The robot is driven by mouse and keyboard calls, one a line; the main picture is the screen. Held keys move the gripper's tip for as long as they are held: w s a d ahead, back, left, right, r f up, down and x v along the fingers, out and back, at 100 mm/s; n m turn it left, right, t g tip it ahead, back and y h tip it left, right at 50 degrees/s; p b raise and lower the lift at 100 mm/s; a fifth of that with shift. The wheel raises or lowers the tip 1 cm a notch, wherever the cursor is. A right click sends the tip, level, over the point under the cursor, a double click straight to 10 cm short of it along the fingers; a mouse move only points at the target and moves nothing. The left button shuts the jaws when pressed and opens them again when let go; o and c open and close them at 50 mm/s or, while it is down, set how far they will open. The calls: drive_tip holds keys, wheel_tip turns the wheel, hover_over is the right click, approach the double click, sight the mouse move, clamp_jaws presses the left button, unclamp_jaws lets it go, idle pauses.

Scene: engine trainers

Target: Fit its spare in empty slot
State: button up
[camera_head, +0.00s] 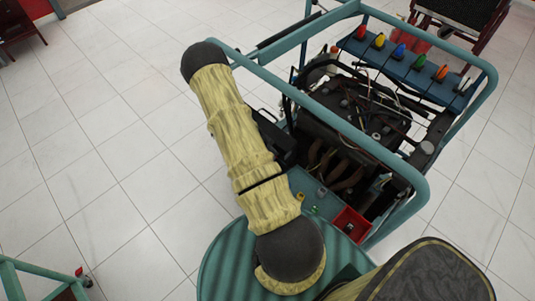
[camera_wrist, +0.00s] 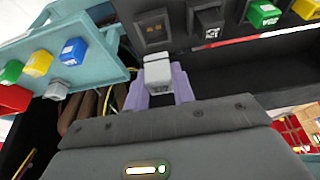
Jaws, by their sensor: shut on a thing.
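In the wrist view my gripper (camera_wrist: 160,92), with two purple fingers, is shut on a light grey block (camera_wrist: 157,73), the spare. The block points toward a dark panel (camera_wrist: 180,45). An empty slot (camera_wrist: 153,29) with small brownish contacts lies just beyond the block, which looks apart from it. In the head view my arm hides the gripper and most of the panel.
A teal tray (camera_wrist: 104,62) on the left carries green, yellow, blue and grey blocks. A red bin (camera_head: 350,223) sits at the tray's end. The engine (camera_head: 355,110) stands inside a teal tube frame (camera_head: 300,95). Open tiled floor lies left.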

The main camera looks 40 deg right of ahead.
drive_tip(key=shift+f+b, duration=1.55)
drive_tip(key=shift+f, duration=0.9)
drive_tip(key=shift+s, duration=0.1)
drive_tip(key=shift+a+f+b, duration=0.1)
drive_tip(key=shift+f+b, duration=0.4)
drive_tip(key=shift+b, duration=0.05)
idle(0.6)
drive_tip(key=o, duration=1)
drive_tip(key=shift+o, duration=0.2)
